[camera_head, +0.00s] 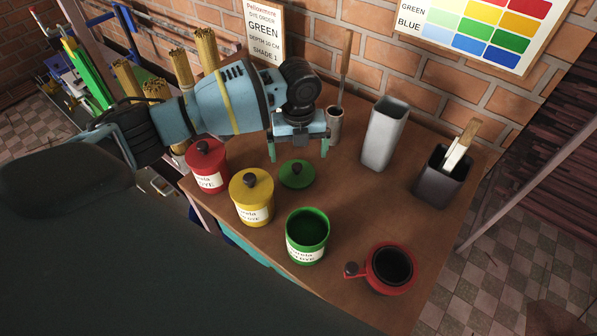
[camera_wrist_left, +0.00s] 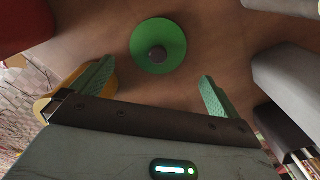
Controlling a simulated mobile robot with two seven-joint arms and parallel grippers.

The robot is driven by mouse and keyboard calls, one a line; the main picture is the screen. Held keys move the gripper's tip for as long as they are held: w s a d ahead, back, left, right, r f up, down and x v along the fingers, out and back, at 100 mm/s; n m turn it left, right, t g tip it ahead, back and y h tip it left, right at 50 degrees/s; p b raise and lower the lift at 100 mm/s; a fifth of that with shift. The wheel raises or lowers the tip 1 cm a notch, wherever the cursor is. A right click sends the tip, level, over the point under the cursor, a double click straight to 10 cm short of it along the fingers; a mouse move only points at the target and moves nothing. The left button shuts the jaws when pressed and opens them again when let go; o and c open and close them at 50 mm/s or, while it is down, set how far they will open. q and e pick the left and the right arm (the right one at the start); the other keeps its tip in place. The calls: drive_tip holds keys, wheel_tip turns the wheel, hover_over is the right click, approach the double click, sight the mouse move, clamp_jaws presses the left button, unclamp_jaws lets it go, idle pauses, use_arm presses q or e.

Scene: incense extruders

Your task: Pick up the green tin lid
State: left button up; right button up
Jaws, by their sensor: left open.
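The green tin lid (camera_head: 297,175), a round disc with a dark knob, lies flat on the wooden table. It also shows in the left wrist view (camera_wrist_left: 158,46), ahead of the fingers. My left gripper (camera_head: 299,150) is open and empty, pointing down just behind the lid in the head view. Its green fingers also show in the left wrist view (camera_wrist_left: 155,85), apart, with the lid beyond their tips and not between them. The green tin (camera_head: 307,238) stands uncovered in front of the lid. My right gripper is not in view.
A yellow tin (camera_head: 252,198) and a red tin (camera_head: 207,167), both lidded, stand left of the lid. A grey metal container (camera_head: 384,135), a dark container (camera_head: 444,178) and a red-rimmed pot (camera_head: 389,268) stand to the right. The table between them is bare.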

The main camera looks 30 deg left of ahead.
sight(297, 166)
use_arm(q)
drive_tip(key=shift+a+f, duration=0.15)
drive_tip(key=shift+f, duration=1.55)
drive_tip(key=shift+a+f, duration=0.1)
drive_tip(key=shift+f, duration=1.6)
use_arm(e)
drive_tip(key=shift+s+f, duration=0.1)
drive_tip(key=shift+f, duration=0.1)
use_arm(q)
drive_tip(key=shift+c, duration=0.3)
drive_tip(key=c, duration=0.8)
